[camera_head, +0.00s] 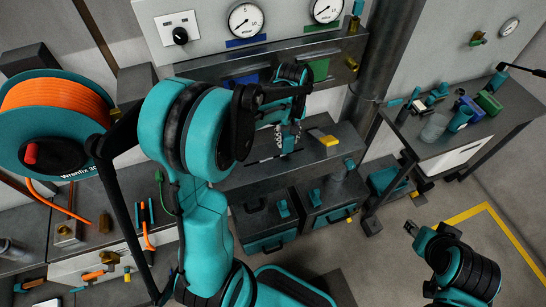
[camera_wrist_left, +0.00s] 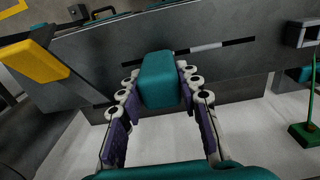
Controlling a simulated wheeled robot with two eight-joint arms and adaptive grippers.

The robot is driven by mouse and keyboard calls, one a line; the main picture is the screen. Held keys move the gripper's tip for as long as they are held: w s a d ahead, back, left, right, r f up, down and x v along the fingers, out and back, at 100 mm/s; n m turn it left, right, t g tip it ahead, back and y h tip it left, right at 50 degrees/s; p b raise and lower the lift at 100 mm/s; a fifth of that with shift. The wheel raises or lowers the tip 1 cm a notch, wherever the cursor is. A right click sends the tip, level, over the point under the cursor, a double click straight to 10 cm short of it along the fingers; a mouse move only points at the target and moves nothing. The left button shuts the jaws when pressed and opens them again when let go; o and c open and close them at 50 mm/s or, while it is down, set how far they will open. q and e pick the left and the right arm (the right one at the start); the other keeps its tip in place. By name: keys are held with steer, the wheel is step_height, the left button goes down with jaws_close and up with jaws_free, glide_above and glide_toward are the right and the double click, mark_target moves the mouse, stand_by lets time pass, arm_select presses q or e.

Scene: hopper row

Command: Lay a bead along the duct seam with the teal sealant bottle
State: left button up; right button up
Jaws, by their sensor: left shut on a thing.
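The teal sealant bottle (camera_wrist_left: 160,80) shows as a rounded teal block between the fingers in the left wrist view. My left gripper (camera_wrist_left: 160,95) is shut on it, with the purple pads at its sides. Its nozzle is hidden. Behind it, a thin dark seam (camera_wrist_left: 240,42) with a pale stretch (camera_wrist_left: 206,47) runs across the grey duct face. Whether the bottle touches the seam I cannot tell. In the head view my left gripper (camera_head: 287,132) is over the middle bench, with the bottle (camera_head: 288,144) small below it. My right arm is at lower right; its finger state is unclear.
A yellow block (camera_head: 322,137) lies on the bench right of the left gripper; it also shows in the left wrist view (camera_wrist_left: 32,62). An orange hose reel (camera_head: 55,100) stands at left. The right-hand table (camera_head: 480,145) holds several bottles and boxes. Open floor lies at lower right.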

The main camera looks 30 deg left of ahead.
arm_select(q)
steer(key=shift+r+p, duration=0.5)
steer(key=shift+r, duration=0.35)
step_height(320, 180, up, 4)
steer(key=p, duration=0.3)
steer(key=shift+r, duration=0.1)
steer(key=s+a, duration=0.1)
steer(key=s+a+p, duration=0.1)
steer(key=s+a, duration=0.1)
steer(key=shift+s+r, duration=0.3)
